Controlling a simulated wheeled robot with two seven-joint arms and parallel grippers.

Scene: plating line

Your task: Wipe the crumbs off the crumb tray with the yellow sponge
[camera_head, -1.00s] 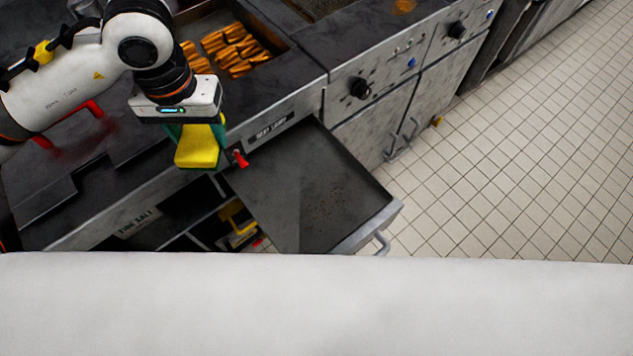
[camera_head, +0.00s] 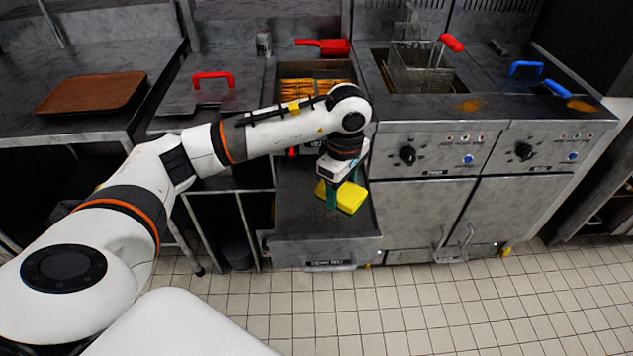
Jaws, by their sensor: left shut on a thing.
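The yellow sponge (camera_head: 350,198) is held in my left gripper (camera_head: 336,190), whose green fingers are shut on it. The sponge is over the right part of the crumb tray (camera_head: 297,215), a dark metal tray pulled out below the counter. I cannot tell whether the sponge touches the tray surface. Crumbs cannot be made out at this distance, and the arm and sponge hide part of the tray. My right gripper is not in view.
Fries lie in a bin (camera_head: 300,92) behind my arm. A red-handled scoop (camera_head: 322,46) lies at the back. A fryer basket (camera_head: 418,68) stands to the right. A brown tray (camera_head: 92,92) is on the left counter. The tiled floor in front is clear.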

